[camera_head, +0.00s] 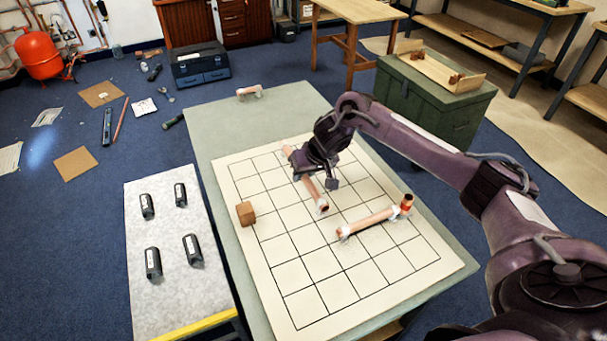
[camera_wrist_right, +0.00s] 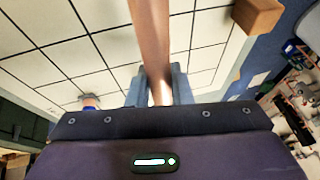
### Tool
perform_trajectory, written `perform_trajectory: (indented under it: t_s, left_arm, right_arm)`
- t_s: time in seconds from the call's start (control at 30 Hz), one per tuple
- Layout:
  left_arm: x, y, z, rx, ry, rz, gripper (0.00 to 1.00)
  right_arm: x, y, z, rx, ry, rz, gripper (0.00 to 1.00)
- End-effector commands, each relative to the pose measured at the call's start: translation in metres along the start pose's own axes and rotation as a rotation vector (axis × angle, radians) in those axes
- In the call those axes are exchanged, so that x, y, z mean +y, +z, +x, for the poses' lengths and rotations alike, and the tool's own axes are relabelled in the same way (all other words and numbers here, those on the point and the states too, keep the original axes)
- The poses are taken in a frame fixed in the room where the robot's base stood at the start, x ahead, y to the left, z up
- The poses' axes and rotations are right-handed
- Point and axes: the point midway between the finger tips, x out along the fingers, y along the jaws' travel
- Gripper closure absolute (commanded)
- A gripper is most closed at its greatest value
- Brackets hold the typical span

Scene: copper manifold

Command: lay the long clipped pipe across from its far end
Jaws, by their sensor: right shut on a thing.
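My right gripper (camera_head: 312,176) is shut on a long copper pipe (camera_head: 317,194) above the white gridded board (camera_head: 290,286). In the right wrist view the pipe (camera_wrist_right: 150,35) runs up and away from between the two fingers (camera_wrist_right: 158,88). A second copper pipe (camera_head: 372,221) lies on the board to the right, with pale clips and an orange-red end fitting (camera_head: 406,203). My left gripper is not in view.
A wooden block (camera_head: 246,213) sits at the board's left edge; it also shows in the wrist view (camera_wrist_right: 257,15). A short copper piece (camera_head: 249,91) lies at the table's far end. A side panel (camera_head: 170,290) holds several black cylinders. The board's near part is clear.

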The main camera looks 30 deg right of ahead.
Motion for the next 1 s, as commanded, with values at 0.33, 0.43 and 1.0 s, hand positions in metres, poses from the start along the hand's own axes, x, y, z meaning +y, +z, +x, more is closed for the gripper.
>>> perform_trajectory:
  t_s: [0.33,0.43,1.0]
  left_arm:
    - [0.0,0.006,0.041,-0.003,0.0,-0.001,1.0]
    - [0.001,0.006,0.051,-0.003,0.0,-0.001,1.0]
    - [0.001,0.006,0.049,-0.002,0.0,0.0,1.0]
  right_arm:
    - [0.007,0.013,0.032,0.001,0.0,-0.001,1.0]
    - [0.009,0.016,0.04,0.002,0.0,0.0,1.0]
    - [0.014,0.027,0.066,0.001,-0.001,0.0,1.0]
